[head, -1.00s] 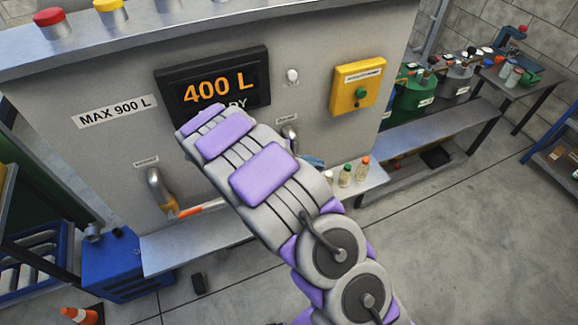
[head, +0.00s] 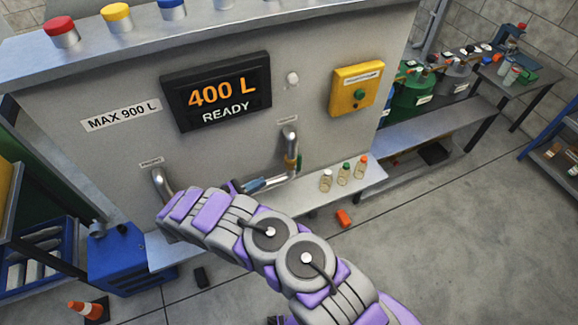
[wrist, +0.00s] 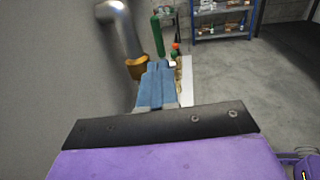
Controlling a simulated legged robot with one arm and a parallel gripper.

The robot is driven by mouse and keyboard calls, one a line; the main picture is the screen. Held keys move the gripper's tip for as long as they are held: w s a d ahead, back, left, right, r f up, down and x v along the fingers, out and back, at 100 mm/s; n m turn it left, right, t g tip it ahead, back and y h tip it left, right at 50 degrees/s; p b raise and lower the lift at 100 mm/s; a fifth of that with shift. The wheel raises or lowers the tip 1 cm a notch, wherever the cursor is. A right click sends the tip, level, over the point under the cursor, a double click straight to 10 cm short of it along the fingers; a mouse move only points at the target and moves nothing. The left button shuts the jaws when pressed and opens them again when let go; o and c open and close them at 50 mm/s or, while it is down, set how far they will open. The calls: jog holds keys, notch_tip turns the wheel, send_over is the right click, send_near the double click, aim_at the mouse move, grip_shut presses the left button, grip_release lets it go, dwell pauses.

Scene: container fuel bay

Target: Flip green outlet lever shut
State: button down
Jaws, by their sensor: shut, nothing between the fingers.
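The right outlet spout (head: 289,142) bends down from the grey panel to a brass end; in the wrist view the brass end (wrist: 137,67) is just left of my fingers. My gripper (head: 280,181) is below the right spout, with blue fingers (wrist: 158,82) shut and empty. The left spout (head: 160,182) is partly behind my arm.
The display (head: 216,93) reads 400 L READY. Three small bottles (head: 344,174) stand on the low shelf (head: 315,196), right of my gripper. An orange object (head: 343,218) lies on the floor. A blue box (head: 118,262) and a cone (head: 88,310) are at lower left.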

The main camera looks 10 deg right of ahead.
aim_at(299, 165)
jog(key=shift+s+a+f, duration=0.15)
jog(key=shift+a+f, duration=0.3)
jog(key=shift+f, duration=0.1)
jog(key=shift+d, duration=0.1)
jog(key=b+x, duration=0.1)
jog(key=x, duration=1.3)
jog(key=shift+w+b, duration=0.2)
jog(key=shift+b, duration=0.2)
